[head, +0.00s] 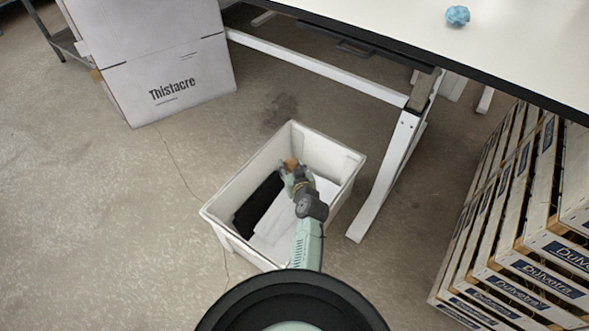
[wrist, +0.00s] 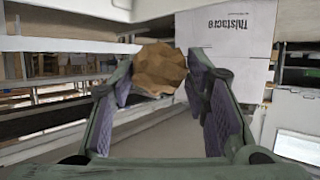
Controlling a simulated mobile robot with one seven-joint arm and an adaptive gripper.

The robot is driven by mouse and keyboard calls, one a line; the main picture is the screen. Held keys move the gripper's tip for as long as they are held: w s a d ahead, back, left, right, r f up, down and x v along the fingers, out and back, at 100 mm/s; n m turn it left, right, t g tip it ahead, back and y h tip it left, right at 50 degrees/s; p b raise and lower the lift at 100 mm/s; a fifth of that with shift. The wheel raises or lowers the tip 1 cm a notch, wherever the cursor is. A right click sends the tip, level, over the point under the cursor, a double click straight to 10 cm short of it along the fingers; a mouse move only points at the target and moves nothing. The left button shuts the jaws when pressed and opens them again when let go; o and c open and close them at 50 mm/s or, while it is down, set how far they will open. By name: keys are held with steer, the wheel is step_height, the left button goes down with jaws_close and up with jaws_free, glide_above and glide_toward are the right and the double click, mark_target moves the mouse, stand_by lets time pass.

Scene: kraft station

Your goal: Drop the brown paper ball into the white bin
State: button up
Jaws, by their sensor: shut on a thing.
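The brown paper ball (head: 291,163) is at the tip of my gripper (head: 292,172) in the head view. In the wrist view the crumpled brown paper ball (wrist: 160,70) sits between the two finger pads of my gripper (wrist: 160,85), which is shut on it. The white bin (head: 222,214) stands on the floor, open at the top. In the head view my gripper and the ball appear over the bin's opening. How far they are above its floor or below its rim I cannot tell.
A black shape (head: 258,205) shows inside the bin. A white table (head: 400,12) with a blue paper ball (head: 457,16) stands at the back right, its leg (head: 385,180) beside the bin. A Thistacre box (head: 165,65) is at back left, and wooden crates (head: 520,215) at right.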

mark_target(292, 165)
step_height(292, 165, down, 6)
steer(key=b, duration=0.4)
steer(key=shift+r, duration=0.1)
steer(key=o, duration=0.8)
steer(key=shift+o, duration=0.2)
step_height(292, 165, up, 10)
stand_by(0.5)
